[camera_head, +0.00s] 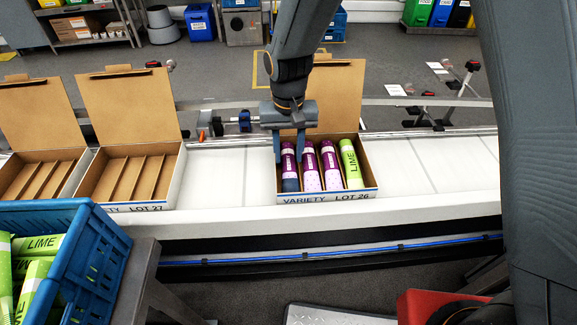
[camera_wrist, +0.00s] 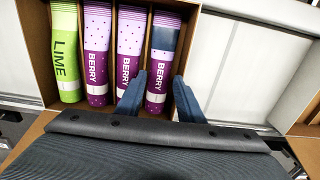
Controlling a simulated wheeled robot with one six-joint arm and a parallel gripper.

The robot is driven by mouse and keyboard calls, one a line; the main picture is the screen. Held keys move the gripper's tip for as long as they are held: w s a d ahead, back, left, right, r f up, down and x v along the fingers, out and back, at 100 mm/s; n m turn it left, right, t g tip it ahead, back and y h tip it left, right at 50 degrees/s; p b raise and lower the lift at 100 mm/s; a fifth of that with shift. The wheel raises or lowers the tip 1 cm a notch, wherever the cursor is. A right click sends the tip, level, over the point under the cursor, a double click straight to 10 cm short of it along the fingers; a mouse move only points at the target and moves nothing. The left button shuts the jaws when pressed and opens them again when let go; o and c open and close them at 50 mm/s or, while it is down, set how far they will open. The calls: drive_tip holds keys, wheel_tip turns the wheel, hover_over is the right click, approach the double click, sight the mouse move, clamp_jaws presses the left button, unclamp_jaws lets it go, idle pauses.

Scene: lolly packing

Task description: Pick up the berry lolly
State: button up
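Several wrapped lollies lie side by side in the open cardboard box marked VARIETY LOT 26 (camera_head: 325,196). The leftmost in the head view is a purple berry lolly (camera_head: 289,168) with a dark blue band; it is the rightmost in the wrist view (camera_wrist: 160,72), where BERRY is legible. Two more berry lollies, a middle one (camera_head: 310,168) and another (camera_head: 331,167), have pale dotted ends. A green lime lolly (camera_head: 351,165) fills the last slot. My gripper (camera_head: 289,160) points down with its fingers either side of the banded berry lolly, apparently open around it (camera_wrist: 158,100).
Two open boxes with empty slots, one nearer (camera_head: 132,206) and one at far left (camera_head: 30,196), stand on the white conveyor (camera_head: 230,175). A blue crate (camera_head: 100,262) of lime lollies is at lower left. The conveyor right of the filled box is clear.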

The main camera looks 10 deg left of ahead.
drive_tip(key=shift+f, duration=1.45)
drive_tip(key=c, duration=0.7)
drive_tip(key=shift+r, duration=0.15)
